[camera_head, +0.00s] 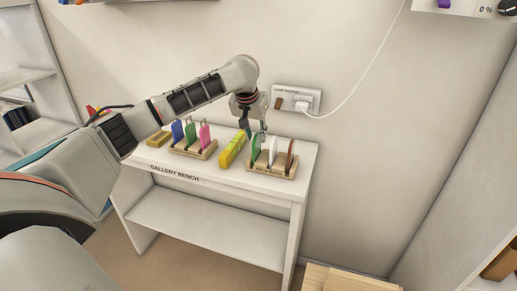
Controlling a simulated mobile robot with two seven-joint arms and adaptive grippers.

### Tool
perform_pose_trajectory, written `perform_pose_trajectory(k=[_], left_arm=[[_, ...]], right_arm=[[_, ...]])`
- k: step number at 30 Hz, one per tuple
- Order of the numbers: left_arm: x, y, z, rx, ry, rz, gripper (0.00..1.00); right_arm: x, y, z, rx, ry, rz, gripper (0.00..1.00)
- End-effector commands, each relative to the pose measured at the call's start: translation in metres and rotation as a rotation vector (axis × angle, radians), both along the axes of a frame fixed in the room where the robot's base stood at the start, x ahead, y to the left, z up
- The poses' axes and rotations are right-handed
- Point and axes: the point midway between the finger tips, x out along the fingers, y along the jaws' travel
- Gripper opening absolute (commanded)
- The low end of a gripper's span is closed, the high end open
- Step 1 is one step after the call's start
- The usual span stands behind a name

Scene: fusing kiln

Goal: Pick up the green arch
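A green piece with a rounded top (255,148) stands upright at the left end of the right wooden rack on the bench. Another green piece (190,132) stands in the left rack; at this size I cannot tell which one is an arch. My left gripper (256,131) points down right at the top of the green piece in the right rack. Its fingertips are small and overlap that piece, so I cannot tell whether they touch it or have closed. My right gripper is not in view.
The right rack (283,171) also holds a white and a brown piece. The left rack (205,155) holds blue and pink pieces. A yellow block (233,149) lies between the racks on the gallery bench (215,173).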

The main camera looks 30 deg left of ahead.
Motion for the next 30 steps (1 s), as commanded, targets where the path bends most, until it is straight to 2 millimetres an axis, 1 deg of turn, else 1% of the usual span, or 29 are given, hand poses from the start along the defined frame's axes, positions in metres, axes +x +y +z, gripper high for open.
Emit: perform_pose_trajectory(k=[1, 4, 6, 9, 12, 15, 22, 25, 30], left_arm=[[0.002, -0.001, -0.006, -0.002, 0.001, -0.001, 0.27], [0.006, 0.0, -0.015, 0.0, 0.001, 0.0, 0.27], [0.009, 0.0, -0.025, -0.001, 0.002, 0.0, 0.27], [0.015, 0.001, -0.04, -0.001, 0.002, 0.0, 0.27], [0.02, 0.002, -0.049, -0.001, 0.001, 0.0, 0.27], [0.022, 0.003, -0.053, -0.001, 0.0, 0.0, 0.27], [0.022, 0.003, -0.053, 0.0, -0.001, -0.001, 0.27], [0.022, 0.003, -0.053, 0.0, -0.001, -0.001, 0.01], [0.022, 0.003, -0.052, 0.0, -0.002, -0.001, 0.0]], right_arm=[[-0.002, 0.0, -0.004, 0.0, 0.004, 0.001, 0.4], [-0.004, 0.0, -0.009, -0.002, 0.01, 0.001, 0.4], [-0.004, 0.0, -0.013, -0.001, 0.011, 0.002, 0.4], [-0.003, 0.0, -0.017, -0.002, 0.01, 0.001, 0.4], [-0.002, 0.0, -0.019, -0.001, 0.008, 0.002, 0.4], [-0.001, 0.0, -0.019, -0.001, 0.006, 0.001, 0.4], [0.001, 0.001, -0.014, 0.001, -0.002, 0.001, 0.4], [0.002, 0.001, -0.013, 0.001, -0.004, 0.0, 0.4], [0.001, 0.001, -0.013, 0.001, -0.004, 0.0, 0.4]])
